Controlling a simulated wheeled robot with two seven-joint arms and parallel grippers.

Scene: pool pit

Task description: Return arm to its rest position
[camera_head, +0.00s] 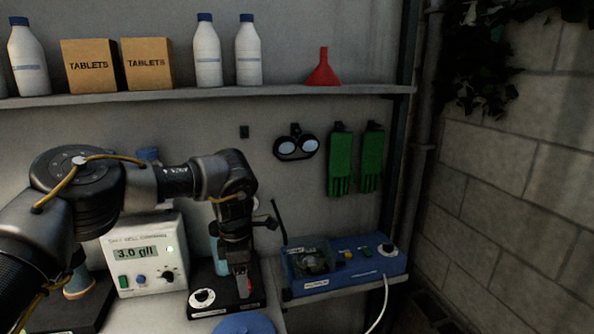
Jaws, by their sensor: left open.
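My left arm comes in from the left and bends over the bench. My left gripper (241,283) points down at its end, over a black device with a white dial (202,298). The gripper is open, and I see nothing held between its fingers. A light blue object (214,240) stands just behind the gripper and is mostly hidden by it. My right arm and right gripper are not in view.
A white meter (148,262) reading 3.0 stands left of the gripper. A blue device (345,262) sits to the right, with a white cable. A round blue object (245,324) lies in front. The shelf (200,95) above holds bottles, TABLETS boxes and a red funnel (323,70).

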